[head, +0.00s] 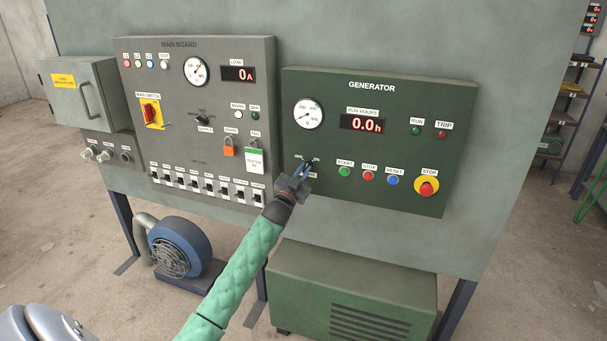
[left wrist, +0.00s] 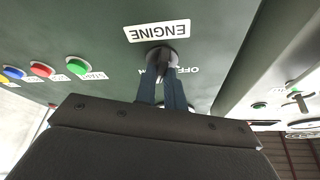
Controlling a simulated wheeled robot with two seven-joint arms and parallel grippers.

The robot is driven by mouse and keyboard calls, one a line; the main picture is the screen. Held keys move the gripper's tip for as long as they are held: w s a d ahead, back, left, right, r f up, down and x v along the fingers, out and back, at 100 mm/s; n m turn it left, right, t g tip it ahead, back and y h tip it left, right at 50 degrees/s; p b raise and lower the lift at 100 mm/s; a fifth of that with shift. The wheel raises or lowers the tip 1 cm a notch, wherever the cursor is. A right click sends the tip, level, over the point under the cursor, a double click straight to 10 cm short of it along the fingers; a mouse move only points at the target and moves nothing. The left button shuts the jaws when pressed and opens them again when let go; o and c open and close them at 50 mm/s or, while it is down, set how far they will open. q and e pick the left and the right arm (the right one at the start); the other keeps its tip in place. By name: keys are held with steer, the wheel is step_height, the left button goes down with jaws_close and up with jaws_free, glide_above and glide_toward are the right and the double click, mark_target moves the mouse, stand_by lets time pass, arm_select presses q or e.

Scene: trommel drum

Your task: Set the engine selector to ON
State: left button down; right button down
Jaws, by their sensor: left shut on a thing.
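The green generator panel (head: 400,95) stands at the right of the board. Its engine selector is a small dark knob (head: 310,163) left of the green start button (head: 344,171). My left gripper (head: 303,173) is at the knob and hides part of it. In the left wrist view, which is upside down, the two fingers (left wrist: 165,78) are shut on the engine selector (left wrist: 161,58), by the ENGINE label (left wrist: 157,31). An OFF mark (left wrist: 187,70) shows right of the knob; the mark on the left is mostly hidden. I cannot tell where the knob points. My right gripper is out of view.
The yellow-ringed red stop button (head: 427,187) and other buttons are to the right of the selector. The grey main board (head: 215,75) with its switches is to the left. A green cabinet (head: 350,290) and a blue blower (head: 178,247) stand below.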

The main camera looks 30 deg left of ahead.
arm_select(q)
steer(key=m+h, duration=0.1)
steer(key=m, duration=0.1)
steer(key=shift+m+h, duration=0.3)
steer(key=shift+m+g+h, duration=0.4)
steer(key=shift+m, duration=0.8)
steer(key=shift+a+m+h, duration=0.1)
steer(key=shift+m+h, duration=0.2)
steer(key=shift+m, duration=0.4)
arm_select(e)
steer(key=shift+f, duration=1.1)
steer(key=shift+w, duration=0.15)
arm_select(q)
steer(key=c, duration=1.5)
jaws_free()
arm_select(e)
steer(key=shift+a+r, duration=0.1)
